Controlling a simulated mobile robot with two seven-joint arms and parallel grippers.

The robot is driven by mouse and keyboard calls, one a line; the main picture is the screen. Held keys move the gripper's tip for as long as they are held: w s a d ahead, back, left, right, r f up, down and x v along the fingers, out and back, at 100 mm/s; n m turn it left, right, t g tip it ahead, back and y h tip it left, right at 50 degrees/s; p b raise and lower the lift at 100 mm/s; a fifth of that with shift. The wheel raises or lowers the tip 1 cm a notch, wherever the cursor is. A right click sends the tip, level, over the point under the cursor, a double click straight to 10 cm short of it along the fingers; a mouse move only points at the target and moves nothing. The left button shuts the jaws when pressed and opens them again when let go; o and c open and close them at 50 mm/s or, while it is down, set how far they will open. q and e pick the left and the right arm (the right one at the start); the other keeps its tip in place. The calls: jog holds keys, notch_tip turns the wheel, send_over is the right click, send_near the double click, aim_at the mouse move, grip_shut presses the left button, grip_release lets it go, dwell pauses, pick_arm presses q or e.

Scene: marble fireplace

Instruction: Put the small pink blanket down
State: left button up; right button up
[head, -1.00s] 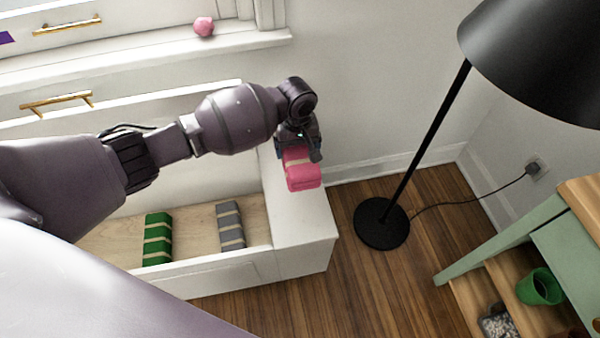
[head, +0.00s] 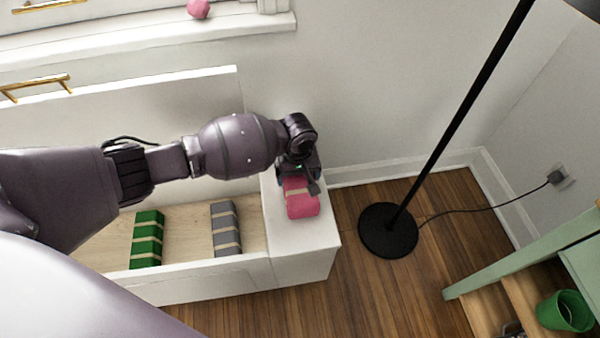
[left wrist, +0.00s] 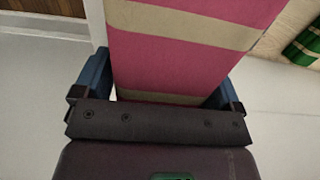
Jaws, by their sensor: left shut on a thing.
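The small pink blanket (head: 301,204) is a folded pink bundle with tan bands. In the head view it is at the white end top of the window bench (head: 321,238); I cannot tell whether it touches that surface. My left gripper (head: 299,181) is shut on it from behind. In the left wrist view the blanket (left wrist: 188,55) fills the middle, with blue fingers of the left gripper (left wrist: 158,88) on both sides of it. My right gripper is not in view.
The open bench bin holds a green bundle (head: 147,239) and a grey bundle (head: 226,229). A black floor lamp (head: 388,231) stands to the right, its cord running to a wall outlet (head: 562,174). A green-legged shelf with a green pot (head: 565,311) is at the lower right.

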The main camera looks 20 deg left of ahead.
pick_arm(q)
jog(key=shift+r, duration=0.25)
jog(key=shift+f, duration=0.2)
jog(key=o, duration=0.7)
